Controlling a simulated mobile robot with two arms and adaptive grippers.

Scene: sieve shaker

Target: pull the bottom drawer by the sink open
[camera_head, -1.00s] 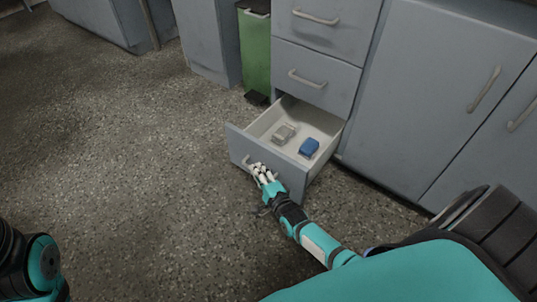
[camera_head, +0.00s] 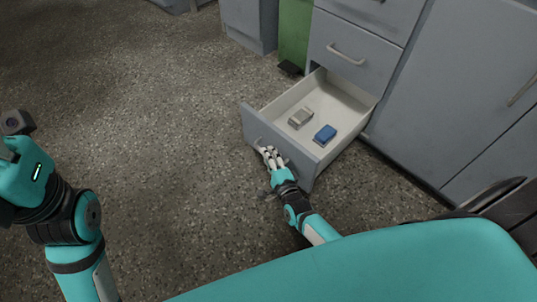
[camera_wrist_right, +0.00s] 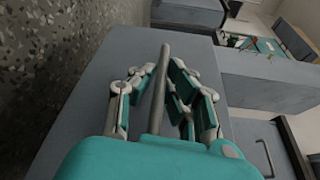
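The bottom drawer (camera_head: 285,158) is pulled well out of the grey cabinet in the head view. Its inside is white, and a small grey item and a blue item lie in it. My right gripper (camera_head: 271,157) is at the drawer's front, on its handle (camera_head: 258,142). In the right wrist view the handle bar (camera_wrist_right: 161,75) runs between the fingers of my right gripper (camera_wrist_right: 162,68), whose tips close in on both sides of it. My left arm is at the left edge of the head view; its fingers do not show.
The grey item (camera_head: 301,118) and blue item (camera_head: 325,134) lie apart. A closed drawer (camera_head: 350,63) is above. A green bin (camera_head: 293,35) stands left of the drawers, a closed cupboard door (camera_head: 465,80) at right. The speckled floor (camera_head: 170,110) before the drawer is clear.

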